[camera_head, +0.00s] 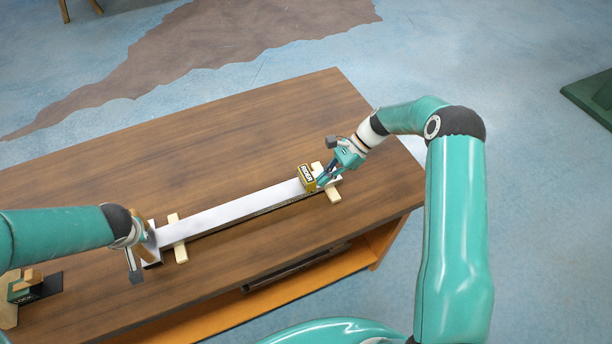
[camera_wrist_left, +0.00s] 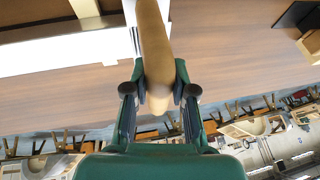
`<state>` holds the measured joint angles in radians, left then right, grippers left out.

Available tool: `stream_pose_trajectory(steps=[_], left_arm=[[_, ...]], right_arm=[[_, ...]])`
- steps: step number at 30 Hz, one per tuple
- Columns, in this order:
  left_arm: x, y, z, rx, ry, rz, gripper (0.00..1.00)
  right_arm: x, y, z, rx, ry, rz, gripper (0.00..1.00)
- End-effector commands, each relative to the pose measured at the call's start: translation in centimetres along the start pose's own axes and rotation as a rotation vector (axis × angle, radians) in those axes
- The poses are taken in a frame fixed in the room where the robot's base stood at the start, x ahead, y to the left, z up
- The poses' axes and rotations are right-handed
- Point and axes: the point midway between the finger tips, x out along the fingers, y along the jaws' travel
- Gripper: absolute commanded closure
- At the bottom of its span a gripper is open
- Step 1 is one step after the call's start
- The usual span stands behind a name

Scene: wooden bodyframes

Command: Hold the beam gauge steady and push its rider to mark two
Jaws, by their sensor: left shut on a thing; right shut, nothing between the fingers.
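The beam gauge (camera_head: 225,214) is a long pale bar lying across the table on wooden feet, one of them the left foot (camera_head: 177,240). The rider (camera_head: 306,178), a yellow block with a dark label, sits near the bar's right end. My right gripper (camera_head: 328,177) is shut and empty, close against the rider's right side; contact cannot be told. My left gripper (camera_head: 143,257) is at the bar's left end. In the left wrist view its fingers (camera_wrist_left: 159,92) are shut on the gauge's tan rounded handle (camera_wrist_left: 154,50). I cannot read any marks on the bar.
The brown wooden table (camera_head: 250,125) is clear behind the gauge. A wooden and dark green item (camera_head: 22,288) stands at the lower left beside a dark patch. The table's right edge is just beyond the right gripper. An open shelf lies below the front edge.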

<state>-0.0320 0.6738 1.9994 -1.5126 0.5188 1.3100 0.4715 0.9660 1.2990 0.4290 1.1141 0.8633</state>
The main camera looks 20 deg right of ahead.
Motion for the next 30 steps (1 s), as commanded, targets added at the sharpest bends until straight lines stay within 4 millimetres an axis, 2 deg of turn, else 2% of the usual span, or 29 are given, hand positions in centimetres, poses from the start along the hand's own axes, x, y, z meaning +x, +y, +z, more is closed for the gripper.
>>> stream_pose_trajectory(steps=[1,6,17,23,30], left_arm=[[0.1,0.2,0.1,0.0,-0.003,0.004,1.0],[0.1,0.3,0.1,0.001,-0.002,0.006,1.0],[0.1,0.4,0.1,0.002,-0.002,0.009,1.0],[0.1,0.5,0.2,0.003,-0.002,0.01,1.0],[0.1,0.4,0.2,0.003,-0.003,0.01,1.0]], right_arm=[[1.0,0.1,1.0,-0.004,-0.009,0.011,1.0],[3.0,0.2,3.0,-0.003,-0.01,0.011,1.0],[3.4,0.3,3.4,-0.001,-0.011,0.013,1.0],[2.8,0.2,2.7,0.0,-0.009,0.009,1.0],[-0.2,0.1,0.1,0.0,-0.006,0.003,1.0]])
